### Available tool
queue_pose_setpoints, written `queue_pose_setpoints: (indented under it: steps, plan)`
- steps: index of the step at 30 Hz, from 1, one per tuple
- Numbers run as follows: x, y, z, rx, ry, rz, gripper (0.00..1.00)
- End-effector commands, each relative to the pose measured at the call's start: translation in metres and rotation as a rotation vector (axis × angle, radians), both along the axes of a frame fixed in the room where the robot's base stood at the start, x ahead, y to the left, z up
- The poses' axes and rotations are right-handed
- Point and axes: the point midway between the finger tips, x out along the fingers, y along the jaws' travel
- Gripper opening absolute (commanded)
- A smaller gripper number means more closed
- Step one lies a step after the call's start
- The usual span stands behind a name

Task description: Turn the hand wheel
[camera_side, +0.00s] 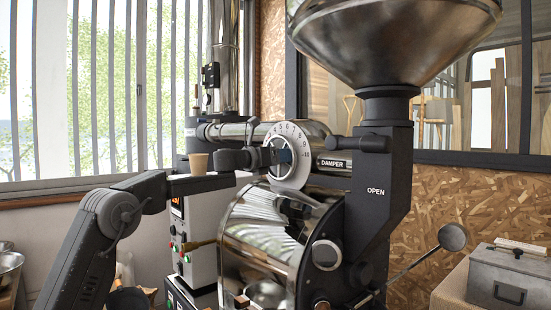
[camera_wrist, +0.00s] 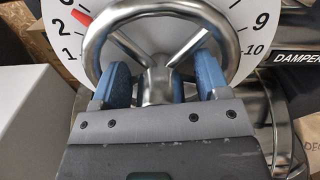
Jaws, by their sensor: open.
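The hand wheel (camera_wrist: 158,10) is a silver ring with spokes and a central hub, set in front of a white numbered dial (camera_side: 300,157). A red pointer (camera_wrist: 82,16) shows at the dial's left, just above the 2. My gripper (camera_wrist: 162,75) is open, its two blue fingers on either side of the hub and reaching in among the spokes. I cannot tell whether the fingers touch the metal.
The dial sits on a pipe labelled DAMPER (camera_side: 334,164), above the shiny roaster drum (camera_side: 265,232). A black chute (camera_side: 378,195) and steel hopper (camera_side: 390,40) stand right of it. A paper cup (camera_side: 198,164) shows behind my arm. A metal toolbox (camera_side: 510,280) is at far right.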

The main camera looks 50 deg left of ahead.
Motion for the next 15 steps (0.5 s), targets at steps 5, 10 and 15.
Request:
queue_pose_setpoints:
  steps: [5,10,15]
  plan:
    - [-0.007,0.000,0.001,0.001,-0.001,0.000,0.69]
    - [-0.029,0.000,0.001,0.001,-0.001,0.002,0.69]
    - [-0.064,0.000,0.002,0.000,-0.002,0.003,0.69]
